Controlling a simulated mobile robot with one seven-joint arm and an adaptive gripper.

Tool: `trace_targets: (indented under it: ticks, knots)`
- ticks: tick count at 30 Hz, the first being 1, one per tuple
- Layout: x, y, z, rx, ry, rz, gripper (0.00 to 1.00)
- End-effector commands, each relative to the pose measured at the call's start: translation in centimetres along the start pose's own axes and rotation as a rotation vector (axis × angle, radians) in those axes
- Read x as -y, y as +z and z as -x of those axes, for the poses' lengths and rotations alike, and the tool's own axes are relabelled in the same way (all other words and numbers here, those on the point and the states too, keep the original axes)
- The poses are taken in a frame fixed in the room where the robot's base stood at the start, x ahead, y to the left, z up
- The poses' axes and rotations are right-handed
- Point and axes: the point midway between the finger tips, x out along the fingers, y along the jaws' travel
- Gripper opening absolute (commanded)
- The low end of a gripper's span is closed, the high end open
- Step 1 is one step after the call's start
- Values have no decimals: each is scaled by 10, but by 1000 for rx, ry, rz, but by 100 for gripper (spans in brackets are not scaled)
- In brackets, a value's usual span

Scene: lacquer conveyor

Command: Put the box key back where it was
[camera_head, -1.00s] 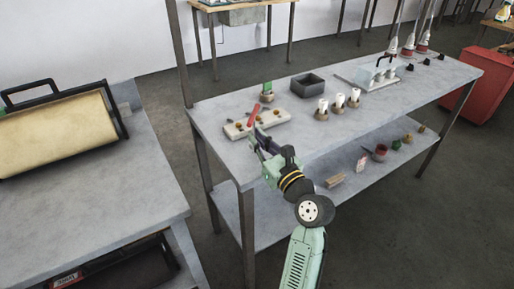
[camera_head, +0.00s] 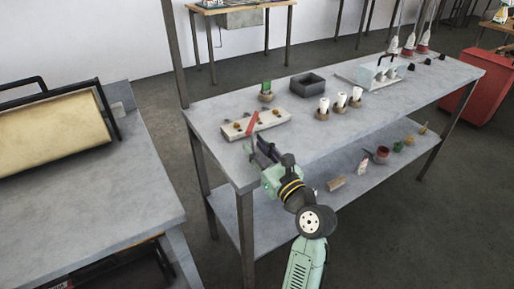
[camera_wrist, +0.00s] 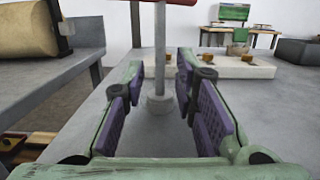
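The box key has a red crossbar handle (camera_head: 253,122) and a grey shaft (camera_wrist: 160,50). In the wrist view it stands upright, its wider foot (camera_wrist: 160,103) seemingly resting on the grey table. The red handle is cut off by that view's top edge. My gripper (camera_head: 258,150) is low at the table's near left corner. In the wrist view my gripper (camera_wrist: 160,75) is open, its purple-padded fingers on either side of the shaft with a gap on both sides. I cannot tell how deep the shaft lies between the fingers.
A pale block (camera_head: 274,118) with brass-coloured knobs lies just behind the key. A green-topped item (camera_head: 266,90), a dark grey bin (camera_head: 308,85) and several white-topped holders stand farther back. A lower shelf (camera_head: 330,200) holds small objects. A roller bench (camera_head: 90,215) stands left.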

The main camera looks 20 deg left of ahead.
Motion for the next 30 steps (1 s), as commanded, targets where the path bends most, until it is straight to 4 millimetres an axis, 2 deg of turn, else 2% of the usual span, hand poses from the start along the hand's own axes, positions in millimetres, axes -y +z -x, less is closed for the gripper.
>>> trace_targets:
  ticks: [10,14,24,30]
  knots:
    - [0,6,-1,2,0,3,27]
    - [2,2,19,0,-4,1,27]
    - [1,2,91,-1,-4,1,27]
    - [1,3,114,-1,-1,1,27]
